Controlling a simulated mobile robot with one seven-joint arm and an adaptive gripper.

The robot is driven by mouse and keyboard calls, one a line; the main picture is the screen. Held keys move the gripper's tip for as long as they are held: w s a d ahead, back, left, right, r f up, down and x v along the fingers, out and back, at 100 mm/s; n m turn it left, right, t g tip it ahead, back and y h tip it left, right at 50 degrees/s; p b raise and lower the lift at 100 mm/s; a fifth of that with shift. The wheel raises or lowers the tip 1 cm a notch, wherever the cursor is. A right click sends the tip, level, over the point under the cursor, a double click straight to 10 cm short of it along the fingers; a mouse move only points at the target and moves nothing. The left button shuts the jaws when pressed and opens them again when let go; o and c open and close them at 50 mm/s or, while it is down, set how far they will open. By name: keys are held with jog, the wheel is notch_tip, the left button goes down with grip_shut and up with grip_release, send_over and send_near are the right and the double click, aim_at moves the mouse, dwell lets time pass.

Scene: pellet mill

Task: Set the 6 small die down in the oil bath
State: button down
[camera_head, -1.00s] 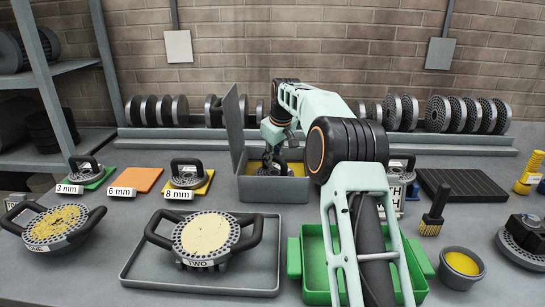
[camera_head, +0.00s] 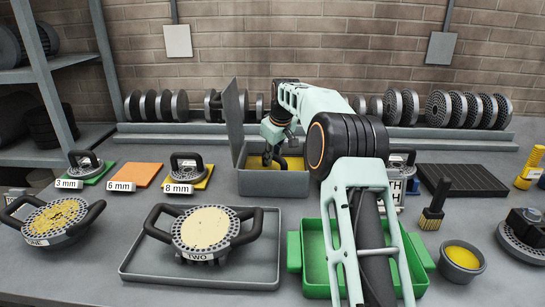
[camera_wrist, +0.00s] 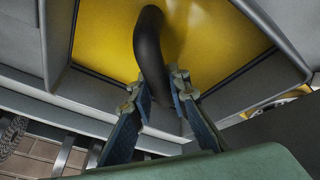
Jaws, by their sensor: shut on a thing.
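The oil bath (camera_head: 274,185) is a grey box of yellow oil with its lid (camera_head: 233,118) standing open on the left, at the back middle of the bench. My gripper (camera_head: 272,146) reaches down into it, shut on the black handle of the 6 small die. In the wrist view, the handle (camera_wrist: 150,45) arches between the fingertips (camera_wrist: 160,90) and its far end runs into the yellow oil (camera_wrist: 100,35). The die's body is not visible, hidden by the oil and the bath's front wall. I cannot tell whether it touches the bottom.
An empty orange mat (camera_head: 135,175) lies behind the 6 mm label. Dies stand on the 3 mm green mat (camera_head: 98,177) and 8 mm yellow mat (camera_head: 203,181). Die TWO (camera_head: 205,230) sits in a grey tray; a green tray (camera_head: 314,250) is under my arm.

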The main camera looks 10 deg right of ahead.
jog(key=shift+r, duration=0.1)
jog(key=c, duration=1.9)
grip_release()
jog(key=o, duration=0.4)
jog(key=shift+s+f, duration=0.15)
jog(key=shift+f, duration=0.2)
jog(key=o, duration=0.9)
jog(key=shift+r, duration=0.15)
jog(key=shift+o, duration=0.2)
jog(key=shift+r, duration=0.15)
jog(key=p+v, duration=0.2)
jog(key=v, duration=0.6)
jog(key=shift+r, duration=0.4)
jog(key=shift+s, duration=0.1)
